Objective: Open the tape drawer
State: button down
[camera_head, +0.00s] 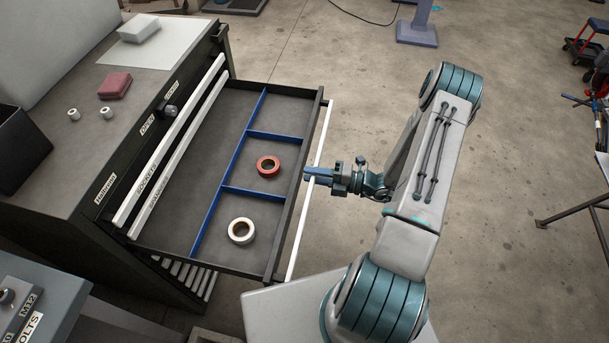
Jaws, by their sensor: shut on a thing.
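The tape drawer (223,143) is pulled far out from the dark tool cabinet (110,200). Blue dividers (228,174) split its inside into compartments. A red tape roll (268,166) lies in the middle right compartment. A white tape roll (241,231) lies in the near right compartment. The drawer's long white handle bar (308,195) runs along its front edge. My gripper (309,175) reaches in from the right and is shut on the handle bar near its middle. The exact contact of the fingertips is small in view.
White handle bars (170,150) of other, closed drawers run along the cabinet front. The cabinet top holds a red block (115,86), small white pieces (105,113) and a white box (139,28). A grey box (40,300) stands at lower left. Open concrete floor (510,190) lies to the right.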

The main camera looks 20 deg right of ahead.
jog(key=shift+d, duration=0.15)
jog(key=c, duration=1.2)
grip_release()
jog(key=shift+o, duration=0.2)
jog(key=b+v, duration=0.1)
jog(key=v, duration=1.3)
jog(key=shift+b, duration=0.4)
